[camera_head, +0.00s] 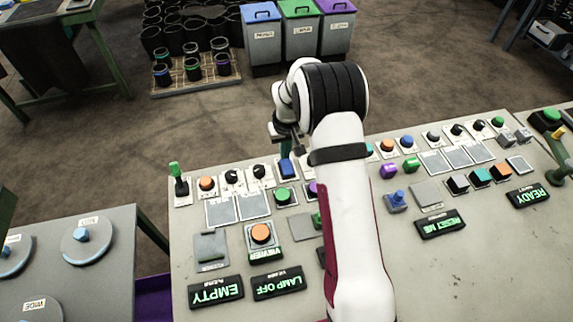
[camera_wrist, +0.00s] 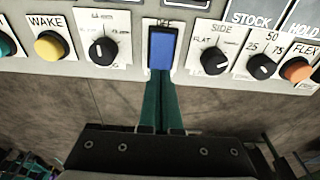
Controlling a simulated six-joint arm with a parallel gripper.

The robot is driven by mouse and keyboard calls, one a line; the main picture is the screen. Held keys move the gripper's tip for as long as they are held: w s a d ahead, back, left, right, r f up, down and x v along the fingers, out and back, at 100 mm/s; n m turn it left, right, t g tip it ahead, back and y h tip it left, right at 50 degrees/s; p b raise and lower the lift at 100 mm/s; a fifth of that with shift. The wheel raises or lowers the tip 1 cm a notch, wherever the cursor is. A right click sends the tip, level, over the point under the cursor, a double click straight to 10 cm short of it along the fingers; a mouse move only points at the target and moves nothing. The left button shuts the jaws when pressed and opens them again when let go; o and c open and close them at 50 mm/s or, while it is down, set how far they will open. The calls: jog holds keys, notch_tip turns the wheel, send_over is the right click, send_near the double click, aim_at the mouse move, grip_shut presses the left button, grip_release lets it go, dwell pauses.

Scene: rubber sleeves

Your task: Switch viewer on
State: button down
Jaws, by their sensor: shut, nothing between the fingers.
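My gripper (camera_wrist: 163,78) has its teal fingers shut together with nothing between them. Its tips are at the near edge of a blue rocker switch (camera_wrist: 163,47) in the wrist view; I cannot tell whether they touch. In the head view the gripper (camera_head: 283,148) is beside that blue switch (camera_head: 286,168). An orange button (camera_head: 261,233) sits on a plate over a label that reads VIEWER (camera_head: 265,254), upside down. Below it a lit sign reads LAMP OFF (camera_head: 278,283). My arm hides part of the panel to the right of them.
The grey panel (camera_head: 440,285) carries several knobs and buttons close around the blue switch. A yellow button (camera_wrist: 49,46) and black knobs (camera_wrist: 103,51) flank it in the wrist view. A lit EMPTY sign (camera_head: 216,291) and a READY sign (camera_head: 529,195) show. Bins (camera_head: 262,45) stand behind.

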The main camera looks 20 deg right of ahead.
aim_at(285, 162)
jog(key=shift+f, duration=0.8)
dwell(0.4)
jog(key=shift+r, duration=3.5)
jog(key=s+a+r+m, duration=0.2)
jog(key=s+a+r, duration=0.1)
jog(key=s+r, duration=0.75)
jog(key=s+a+r+m+g+y, duration=0.1)
jog(key=s+a, duration=0.1)
jog(key=s, duration=1.1)
jog(key=s+a+m+g, duration=0.1)
jog(key=s+a+m, duration=0.1)
jog(key=s, duration=1.1)
jog(key=shift+r+m+y, duration=0.3)
jog(key=shift+r+y, duration=0.1)
